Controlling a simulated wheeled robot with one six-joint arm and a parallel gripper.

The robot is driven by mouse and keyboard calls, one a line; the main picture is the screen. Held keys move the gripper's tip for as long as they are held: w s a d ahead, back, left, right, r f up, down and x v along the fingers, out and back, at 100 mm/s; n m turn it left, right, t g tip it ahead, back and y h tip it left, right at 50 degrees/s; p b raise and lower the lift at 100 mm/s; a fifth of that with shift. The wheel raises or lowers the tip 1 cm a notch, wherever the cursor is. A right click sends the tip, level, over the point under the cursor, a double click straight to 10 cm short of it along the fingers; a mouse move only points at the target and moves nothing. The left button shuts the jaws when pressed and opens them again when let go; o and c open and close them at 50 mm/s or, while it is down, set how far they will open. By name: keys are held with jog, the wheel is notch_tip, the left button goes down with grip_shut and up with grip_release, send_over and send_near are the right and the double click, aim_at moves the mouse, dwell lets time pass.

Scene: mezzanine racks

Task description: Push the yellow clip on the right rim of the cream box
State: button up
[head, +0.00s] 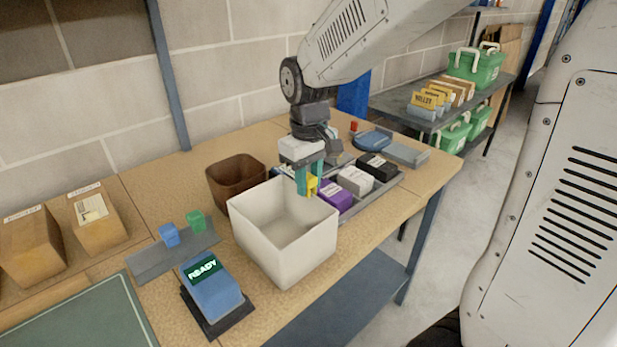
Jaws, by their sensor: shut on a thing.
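The cream box (262,239) is open and stands near the front edge of the wooden table. My gripper (309,187) points down with teal fingers over the box's far right side. It is shut on the yellow clip (312,186), a small piece showing between the fingertips. The clip is at about the height of the box's rim, near its back right part. The fingers cover part of the clip, and I cannot tell whether it touches the rim.
A brown bin (235,184) stands behind the box. To the right, a grey tray (385,188) holds purple, light grey and black boxes. A blue device reading READY (212,288) stands in front at left. A grey holder (160,262) carries blue and green blocks.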

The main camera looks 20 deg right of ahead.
jog(key=shift+f, duration=0.7)
dwell(0.4)
jog(key=o, duration=1.3)
jog(key=shift+o, duration=0.2)
jog(key=shift+r, duration=0.15)
jog(key=shift+r, duration=3.4)
jog(key=s+d+m, duration=0.1)
jog(key=s, duration=1)
jog(key=s+d+r+m+t, duration=0.1)
jog(key=s+d+m, duration=0.1)
jog(key=s, duration=0.8)
jog(key=shift+s+m, duration=0.3)
jog(key=shift+s, duration=0.1)
